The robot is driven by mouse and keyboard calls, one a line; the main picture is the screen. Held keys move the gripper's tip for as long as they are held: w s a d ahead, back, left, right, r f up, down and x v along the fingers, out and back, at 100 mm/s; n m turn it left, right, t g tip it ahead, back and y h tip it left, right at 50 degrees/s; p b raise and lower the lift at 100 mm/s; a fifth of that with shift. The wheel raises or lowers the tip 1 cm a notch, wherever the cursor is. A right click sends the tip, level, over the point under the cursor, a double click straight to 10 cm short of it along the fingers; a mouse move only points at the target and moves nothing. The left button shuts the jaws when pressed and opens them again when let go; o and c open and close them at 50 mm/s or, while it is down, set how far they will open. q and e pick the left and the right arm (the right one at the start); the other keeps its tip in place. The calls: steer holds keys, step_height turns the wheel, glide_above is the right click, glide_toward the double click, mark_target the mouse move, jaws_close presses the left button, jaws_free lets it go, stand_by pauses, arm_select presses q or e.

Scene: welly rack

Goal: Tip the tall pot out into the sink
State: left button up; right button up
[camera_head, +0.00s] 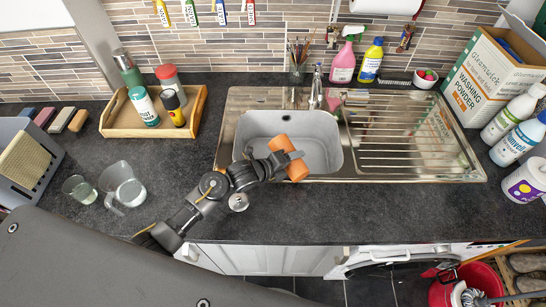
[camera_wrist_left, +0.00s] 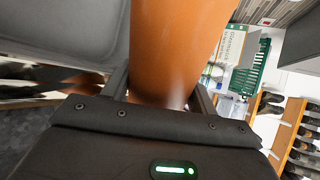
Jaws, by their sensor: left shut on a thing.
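The tall pot (camera_head: 287,157) is an orange-brown cylinder. It is held over the sink basin (camera_head: 318,156), tilted well over, near the basin's front part in the head view. My left gripper (camera_head: 279,162) is shut on it. In the left wrist view the pot (camera_wrist_left: 180,45) fills the space between the two fingers (camera_wrist_left: 160,95). The pot's inside is hidden, so I cannot tell what it contains. The basin floor that shows looks bare. My right gripper is not in view.
A ribbed drainer (camera_head: 400,140) lies right of the basin. The tap (camera_head: 316,88) stands behind it. A wooden tray (camera_head: 118,122) with bottles is at left; a glass jug (camera_head: 124,186) and tumbler (camera_head: 78,189) stand on the counter. A washing powder box (camera_head: 488,75) stands at right.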

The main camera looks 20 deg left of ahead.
arm_select(q)
steer(key=shift+n+p, duration=0.3)
stand_by(0.8)
steer(key=shift+w+a+f+n+g+h, duration=0.1)
steer(key=shift+f+n+g+h, duration=0.05)
steer(key=shift+n+g+h, duration=0.4)
stand_by(0.9)
steer(key=shift+n, duration=0.25)
steer(key=shift+f, duration=0.1)
